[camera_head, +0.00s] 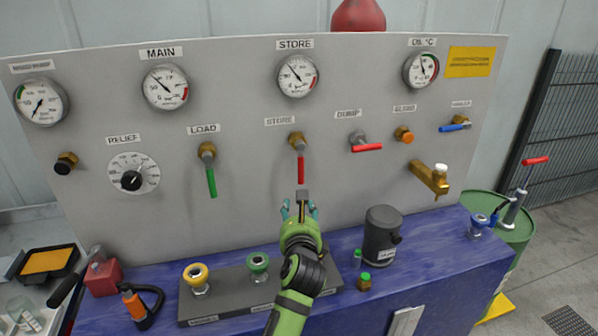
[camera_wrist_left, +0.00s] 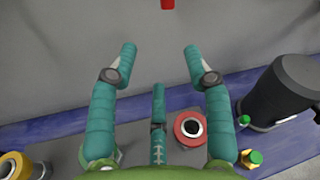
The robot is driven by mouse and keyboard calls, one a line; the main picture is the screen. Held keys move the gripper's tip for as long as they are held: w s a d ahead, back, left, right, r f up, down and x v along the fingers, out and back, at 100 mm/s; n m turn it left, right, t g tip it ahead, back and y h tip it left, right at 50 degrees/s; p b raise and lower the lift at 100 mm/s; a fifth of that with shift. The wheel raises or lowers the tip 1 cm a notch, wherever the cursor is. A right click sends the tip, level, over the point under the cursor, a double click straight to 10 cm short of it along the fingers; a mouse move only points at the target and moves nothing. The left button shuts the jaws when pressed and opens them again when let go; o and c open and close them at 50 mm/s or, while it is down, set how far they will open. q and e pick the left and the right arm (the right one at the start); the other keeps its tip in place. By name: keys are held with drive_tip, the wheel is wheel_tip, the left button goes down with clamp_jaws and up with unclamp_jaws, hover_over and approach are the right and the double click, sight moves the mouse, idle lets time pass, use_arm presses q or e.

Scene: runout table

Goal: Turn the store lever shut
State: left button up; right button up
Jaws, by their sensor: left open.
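The store lever (camera_head: 301,168) has a red handle that hangs straight down from its brass valve, below the lower STORE label on the grey panel. In the left wrist view only the red tip of the store lever (camera_wrist_left: 167,4) shows, at the top edge. My left gripper (camera_head: 300,208) is just below the lever's tip, in front of the panel. It is open and empty, with its teal fingers (camera_wrist_left: 160,55) spread apart and pointing toward the panel. My right gripper is in neither view.
The load lever (camera_head: 211,182), green, hangs down to the left; the dump lever (camera_head: 367,148), red, lies level to the right. A dark pump-like cylinder (camera_head: 381,238) stands right of my gripper on the blue bench (camera_head: 440,262). Yellow and green ringed fittings stand on a dark plate (camera_head: 228,291).

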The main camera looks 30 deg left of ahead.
sight(299, 171)
use_arm(q)
drive_tip(key=w+r+m, duration=0.1)
drive_tip(key=r, duration=0.1)
drive_tip(key=w+a+r+m+y, duration=0.1)
drive_tip(key=r+m, duration=0.1)
drive_tip(key=w+r+m+t, duration=0.1)
drive_tip(key=r, duration=0.1)
drive_tip(key=shift+a, duration=0.15)
drive_tip(key=p+x, duration=0.1)
drive_tip(key=x, duration=0.5)
drive_tip(key=shift+w+a, duration=0.25)
drive_tip(key=shift+a, duration=0.05)
clamp_jaws()
